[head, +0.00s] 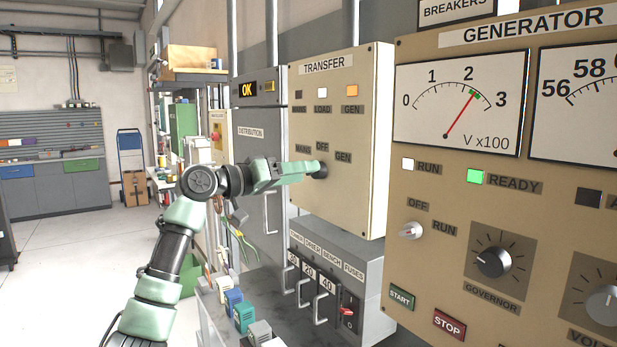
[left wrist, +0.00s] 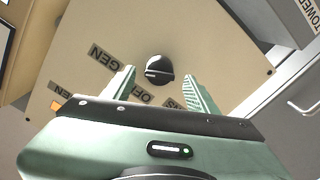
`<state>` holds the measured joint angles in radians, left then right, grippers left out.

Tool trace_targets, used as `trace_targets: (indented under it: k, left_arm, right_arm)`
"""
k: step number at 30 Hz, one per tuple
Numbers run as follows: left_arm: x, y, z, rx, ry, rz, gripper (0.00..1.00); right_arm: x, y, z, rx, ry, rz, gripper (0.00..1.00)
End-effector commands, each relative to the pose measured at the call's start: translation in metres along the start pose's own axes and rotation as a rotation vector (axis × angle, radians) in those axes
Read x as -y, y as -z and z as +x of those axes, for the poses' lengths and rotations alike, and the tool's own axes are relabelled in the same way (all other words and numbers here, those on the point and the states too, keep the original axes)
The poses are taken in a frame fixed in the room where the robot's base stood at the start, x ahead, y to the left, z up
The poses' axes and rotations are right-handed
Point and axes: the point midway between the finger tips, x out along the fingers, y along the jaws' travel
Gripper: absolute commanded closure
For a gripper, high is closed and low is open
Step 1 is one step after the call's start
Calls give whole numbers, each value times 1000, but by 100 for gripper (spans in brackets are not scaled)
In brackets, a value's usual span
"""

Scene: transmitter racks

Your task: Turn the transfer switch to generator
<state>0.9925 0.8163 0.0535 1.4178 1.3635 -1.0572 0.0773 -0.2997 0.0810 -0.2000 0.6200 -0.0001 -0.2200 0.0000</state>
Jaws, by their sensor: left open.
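The transfer switch is a round black knob (left wrist: 160,68) on the beige TRANSFER panel (head: 370,130), with MAINS, OFF and GEN labels around it. In the head view the knob (head: 321,171) is partly hidden by my left gripper (head: 316,167). My left gripper is open, its green fingertips close to the panel. In the left wrist view the knob shows between the two fingers, with a gap on each side. The knob has a pale mark, but I cannot tell which label it points to. On the panel, the LOAD lamp is white, the GEN lamp amber and the MAINS lamp dark.
The GENERATOR panel (head: 450,190) stands close on the right, its READY lamp green. Below the TRANSFER panel is a grey fuse box (head: 375,270) with protruding handles. Several coloured blocks lie on a surface below my left arm. Open floor (head: 70,250) lies at the left.

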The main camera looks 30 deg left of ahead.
Motion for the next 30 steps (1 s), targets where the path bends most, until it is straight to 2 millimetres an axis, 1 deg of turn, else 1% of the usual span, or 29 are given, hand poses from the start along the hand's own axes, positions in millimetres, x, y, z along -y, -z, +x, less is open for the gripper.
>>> trace_targets:
  k: [1,3,6,9,14,30]
  left_arm:
    - [3,-3,-10,-1,2,3,42]
    - [3,-4,-22,-1,3,3,42]
    - [3,-3,-36,1,2,2,42]
    - [2,-2,-46,0,2,1,42]
    - [1,-1,-50,2,0,0,42]
    - [1,-1,-50,1,0,0,42]
  right_arm:
    - [0,-1,8,0,0,0,44]
    - [0,-1,13,0,0,0,44]
    - [1,-2,18,0,0,0,44]
    - [1,-2,21,0,1,0,44]
    - [1,-2,21,0,1,0,44]
    - [2,-2,20,0,1,1,44]
